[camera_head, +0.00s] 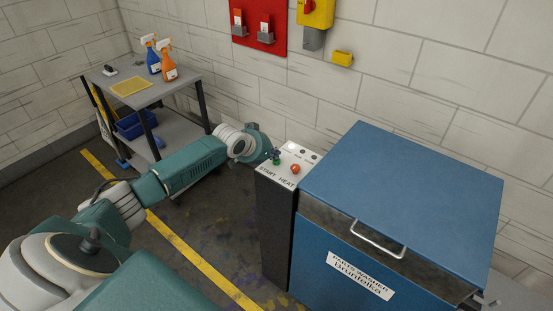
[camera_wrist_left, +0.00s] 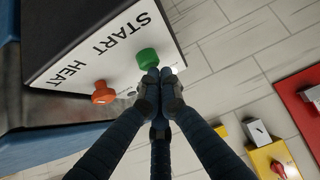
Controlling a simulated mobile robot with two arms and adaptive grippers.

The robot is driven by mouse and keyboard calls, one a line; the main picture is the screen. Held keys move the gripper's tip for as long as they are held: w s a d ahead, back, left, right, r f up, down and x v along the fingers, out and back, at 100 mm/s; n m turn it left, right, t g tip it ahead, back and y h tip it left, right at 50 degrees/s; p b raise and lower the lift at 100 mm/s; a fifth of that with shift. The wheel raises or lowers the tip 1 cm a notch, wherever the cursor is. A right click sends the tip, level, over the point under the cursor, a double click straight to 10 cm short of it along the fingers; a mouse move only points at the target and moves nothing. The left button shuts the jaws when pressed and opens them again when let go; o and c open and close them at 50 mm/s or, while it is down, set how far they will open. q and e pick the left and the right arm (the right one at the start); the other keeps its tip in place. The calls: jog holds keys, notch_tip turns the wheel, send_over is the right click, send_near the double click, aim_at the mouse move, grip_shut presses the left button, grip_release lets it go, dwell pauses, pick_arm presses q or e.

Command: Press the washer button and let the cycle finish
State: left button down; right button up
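The blue parts washer (camera_head: 395,190) stands at the right with its lid down and a metal handle (camera_head: 378,240) at the front. The control post (camera_head: 275,215) beside it has a top panel with a green button marked START and an orange-red button (camera_head: 295,169) marked HEAT. In the left wrist view the green button (camera_wrist_left: 148,57) is right at the tips of my left gripper (camera_wrist_left: 158,76). Its fingers are together with nothing between them. They look to be at or touching the button's edge; contact is unclear. In the head view this gripper (camera_head: 273,154) reaches the panel from the left. My right gripper is not in view.
A grey cart (camera_head: 185,77) with orange and blue spray bottles (camera_head: 168,62) and a yellow tray stands at the back left. A red board (camera_head: 262,22) and yellow boxes hang on the wall. A yellow line (camera_head: 200,265) crosses the floor.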

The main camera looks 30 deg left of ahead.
pick_arm(q)
jog(key=shift+s+f, duration=0.1)
jog(key=shift+f, duration=0.5)
dwell(0.3)
jog(key=shift+r, duration=0.15)
jog(key=shift+r+p, duration=1.05)
jog(key=shift+r, duration=0.1)
notch_tip(320, 180, up, 5)
jog(key=p, duration=0.5)
jog(key=shift+r, duration=0.15)
